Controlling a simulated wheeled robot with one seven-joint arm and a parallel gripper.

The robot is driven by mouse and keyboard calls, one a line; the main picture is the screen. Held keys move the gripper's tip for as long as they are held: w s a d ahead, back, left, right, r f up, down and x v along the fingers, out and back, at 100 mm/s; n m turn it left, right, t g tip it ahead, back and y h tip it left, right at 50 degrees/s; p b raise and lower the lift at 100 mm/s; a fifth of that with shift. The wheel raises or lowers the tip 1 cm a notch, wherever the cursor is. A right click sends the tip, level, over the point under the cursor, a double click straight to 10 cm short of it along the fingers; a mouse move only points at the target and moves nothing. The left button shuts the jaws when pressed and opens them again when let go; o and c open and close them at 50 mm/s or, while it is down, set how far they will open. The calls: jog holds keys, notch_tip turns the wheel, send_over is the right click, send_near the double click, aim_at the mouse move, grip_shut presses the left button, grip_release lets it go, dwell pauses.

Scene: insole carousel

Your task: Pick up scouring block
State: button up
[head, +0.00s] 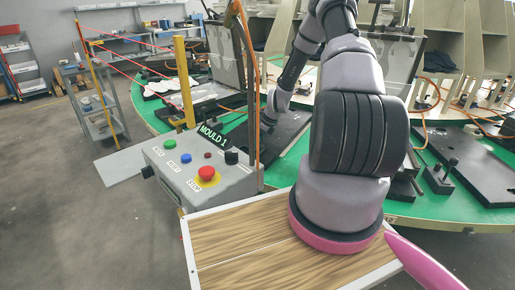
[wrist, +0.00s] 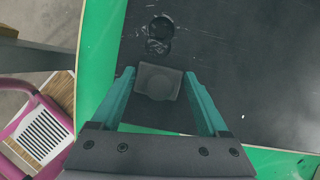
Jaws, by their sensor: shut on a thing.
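The scouring block (wrist: 158,81) is a small dark grey block in the wrist view. It sits between the fingertips of my gripper (wrist: 158,76), which is shut on it with its two teal fingers. Block and fingers are over a black plate (wrist: 255,70) on the green carousel top (wrist: 97,55). I cannot tell whether the block still touches the plate. In the head view my arm reaches over the carousel, and the block cannot be made out there.
A grey control box (head: 200,165) with several buttons stands beside the carousel. Yellow posts (head: 184,80) with red beams are at left. Black fixtures (head: 440,177) sit on the carousel at right.

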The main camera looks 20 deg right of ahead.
notch_tip(320, 180, up, 10)
dwell(0.6)
